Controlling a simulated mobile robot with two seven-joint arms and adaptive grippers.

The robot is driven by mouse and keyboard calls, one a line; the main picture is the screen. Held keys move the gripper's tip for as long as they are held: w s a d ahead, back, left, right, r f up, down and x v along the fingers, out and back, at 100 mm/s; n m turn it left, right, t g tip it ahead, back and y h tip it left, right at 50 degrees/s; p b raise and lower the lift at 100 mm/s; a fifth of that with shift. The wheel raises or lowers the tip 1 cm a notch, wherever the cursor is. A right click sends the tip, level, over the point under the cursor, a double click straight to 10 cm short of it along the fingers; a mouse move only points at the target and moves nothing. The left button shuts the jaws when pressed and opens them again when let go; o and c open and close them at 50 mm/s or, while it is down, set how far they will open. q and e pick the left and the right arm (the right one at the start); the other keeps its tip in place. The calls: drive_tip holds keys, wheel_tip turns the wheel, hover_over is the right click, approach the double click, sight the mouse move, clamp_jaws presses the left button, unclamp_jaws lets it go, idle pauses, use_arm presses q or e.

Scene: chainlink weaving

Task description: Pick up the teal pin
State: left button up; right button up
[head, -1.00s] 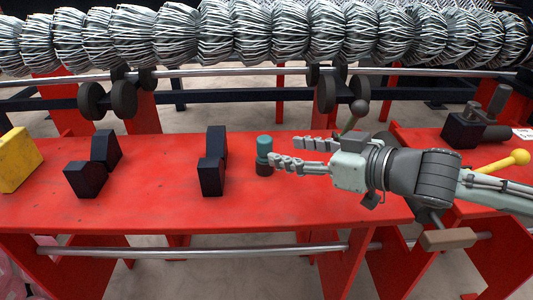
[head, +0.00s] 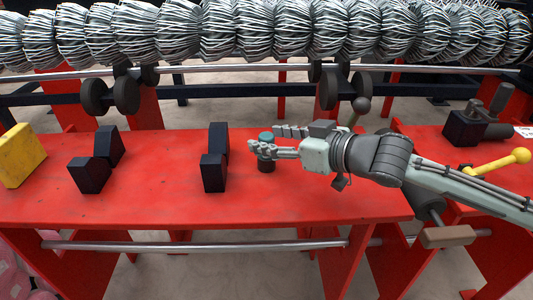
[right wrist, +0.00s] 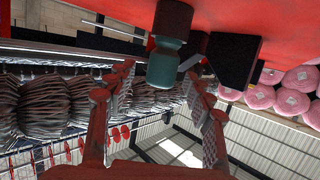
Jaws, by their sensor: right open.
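The teal pin (head: 266,136) stands upright on the red table (head: 130,208), with a teal top and a dark lower part. It also shows in the right wrist view (right wrist: 163,66), upside down there, between my two finger lines. My right gripper (head: 264,141) is open, and its fingers reach in from the right around the pin. The near finger hides part of the pin's middle in the head view. I cannot tell whether either finger touches it. My left gripper is not in view.
A dark block (head: 214,160) stands just left of the pin. Further left are another dark block (head: 90,174) and a yellow block (head: 20,155). A yellow-knobbed lever (head: 518,156) is at the right. Coiled wire rolls (head: 260,28) line the back.

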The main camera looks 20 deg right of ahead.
drive_tip(key=shift+x, duration=0.75)
drive_tip(key=shift+f, duration=0.1)
clamp_jaws()
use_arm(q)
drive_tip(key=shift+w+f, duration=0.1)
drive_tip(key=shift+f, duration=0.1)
use_arm(e)
drive_tip(key=shift+r, duration=0.65)
drive_tip(key=r, duration=0.1)
drive_tip(key=a+r+p, duration=0.1)
drive_tip(key=r, duration=0.1)
drive_tip(key=shift+s+r, duration=0.1)
drive_tip(key=shift+r, duration=0.2)
use_arm(q)
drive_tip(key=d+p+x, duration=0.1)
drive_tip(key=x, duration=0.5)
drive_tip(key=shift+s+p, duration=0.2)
drive_tip(key=shift+p, duration=0.1)
use_arm(e)
drive_tip(key=s+a+r, duration=0.1)
drive_tip(key=a+r, duration=0.5)
drive_tip(key=a, duration=0.4)
drive_tip(key=shift+a, duration=0.35)
